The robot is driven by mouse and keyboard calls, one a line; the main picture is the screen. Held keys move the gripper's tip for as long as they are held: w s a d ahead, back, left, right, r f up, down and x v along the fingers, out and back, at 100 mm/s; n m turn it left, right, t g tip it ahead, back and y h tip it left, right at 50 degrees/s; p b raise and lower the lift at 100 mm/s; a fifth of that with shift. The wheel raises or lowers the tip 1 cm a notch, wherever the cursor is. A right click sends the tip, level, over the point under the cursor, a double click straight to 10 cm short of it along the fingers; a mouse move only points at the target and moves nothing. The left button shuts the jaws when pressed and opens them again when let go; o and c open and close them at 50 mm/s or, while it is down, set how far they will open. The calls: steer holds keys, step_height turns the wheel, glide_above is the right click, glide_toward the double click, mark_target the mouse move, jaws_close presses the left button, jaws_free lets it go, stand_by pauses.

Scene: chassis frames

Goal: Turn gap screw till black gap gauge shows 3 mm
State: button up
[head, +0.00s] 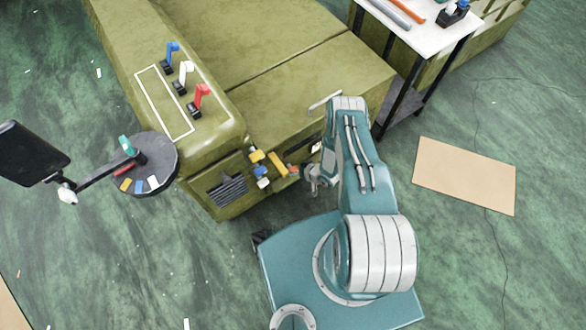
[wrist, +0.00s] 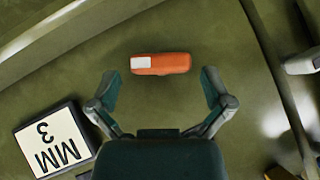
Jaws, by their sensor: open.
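In the wrist view, my gripper (wrist: 160,84) is open, with its two fingers apart. An orange bar with a white end (wrist: 160,64), perhaps the gap screw's handle, lies crosswise between and just ahead of the fingertips. I see no finger touching it. At the lower left, a black-framed gauge (wrist: 52,140) has a white face reading "3 MM", tilted in the picture.
Yellow, blue and orange fittings (head: 268,168) stick out of the machine's front, left of my gripper. Blue, white and red levers (head: 186,82) stand on its top. A round grey stand (head: 160,178) is at left, a white-topped table (head: 420,32) at upper right. Floor at right is mostly clear.

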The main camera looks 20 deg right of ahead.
steer(key=shift+w+a+f, duration=0.3)
steer(key=shift+f, duration=0.05)
steer(key=c, duration=1.1)
steer(key=shift+o, duration=0.2)
steer(key=shift+w+d+m+y, duration=0.15)
steer(key=shift+m+y, duration=0.45)
steer(key=shift+y, duration=0.5)
